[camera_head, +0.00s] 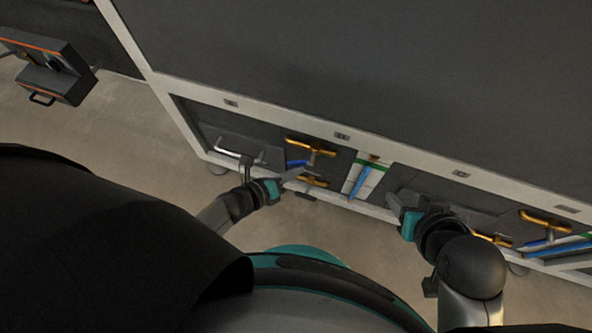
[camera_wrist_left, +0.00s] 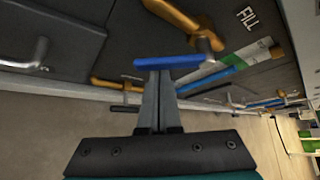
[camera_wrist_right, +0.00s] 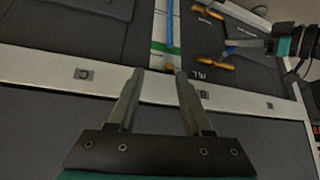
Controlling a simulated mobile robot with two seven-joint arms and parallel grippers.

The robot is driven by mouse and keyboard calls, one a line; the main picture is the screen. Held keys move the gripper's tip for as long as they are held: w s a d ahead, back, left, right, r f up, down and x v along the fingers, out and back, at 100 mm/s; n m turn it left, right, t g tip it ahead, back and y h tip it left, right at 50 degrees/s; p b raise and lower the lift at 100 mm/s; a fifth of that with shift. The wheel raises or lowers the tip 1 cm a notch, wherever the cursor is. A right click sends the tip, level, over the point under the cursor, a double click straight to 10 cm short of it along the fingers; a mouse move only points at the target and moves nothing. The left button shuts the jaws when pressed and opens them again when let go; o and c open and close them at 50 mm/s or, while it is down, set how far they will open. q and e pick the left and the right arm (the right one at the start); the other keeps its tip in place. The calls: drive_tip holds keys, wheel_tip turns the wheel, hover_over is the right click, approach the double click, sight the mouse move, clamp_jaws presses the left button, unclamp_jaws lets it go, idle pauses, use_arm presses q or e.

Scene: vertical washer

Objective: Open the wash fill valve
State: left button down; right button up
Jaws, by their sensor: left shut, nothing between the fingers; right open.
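A valve with a blue lever handle (camera_head: 297,163) sits between brass pipe pieces (camera_head: 312,146) on the dark panel. In the left wrist view the blue handle (camera_wrist_left: 175,61) lies crosswise just beyond my fingertips, beside the label FILL (camera_wrist_left: 247,17). My left gripper (camera_head: 298,173) is shut and empty, with its tips at or very near the handle; contact cannot be told. It also shows in the left wrist view (camera_wrist_left: 157,74). My right gripper (camera_head: 394,204) is open and empty, away from this valve, and shows in the right wrist view (camera_wrist_right: 159,74).
A silver pull handle (camera_head: 238,153) is left of the valve. A white and green strip with a blue tube (camera_head: 360,182) is right of it. Another brass fitting (camera_head: 545,216) stands farther right. A light frame (camera_head: 290,118) borders the panel. Bare floor lies in front.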

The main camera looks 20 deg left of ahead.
drive_tip(key=shift+s, duration=0.1)
idle(0.3)
use_arm(q)
drive_tip(key=r+m+y+p, duration=0.1)
drive_tip(key=a+r+m+y+p, duration=0.1)
drive_tip(key=y+p, duration=0.1)
drive_tip(key=shift+w+a+r+m+g, duration=0.1)
drive_tip(key=shift+a+r+m+g, duration=0.1)
drive_tip(key=shift+m+g, duration=0.1)
drive_tip(key=shift+a+r+m+y+p, duration=0.2)
drive_tip(key=shift+r+m+y+p, duration=0.15)
drive_tip(key=shift+m+y+p, duration=0.45)
drive_tip(key=shift+r+n+y, duration=0.25)
drive_tip(key=shift+n+y, duration=0.05)
use_arm(e)
wheel_tip(320, 180, down, 7)
drive_tip(key=s+d+g+h, duration=0.1)
drive_tip(key=s+d+g, duration=0.1)
drive_tip(key=s+g, duration=0.1)
drive_tip(key=shift+d+r+g, duration=0.15)
drive_tip(key=shift+d+g, duration=0.15)
drive_tip(key=shift+d, duration=0.1)
use_arm(q)
drive_tip(key=shift+a, duration=0.1)
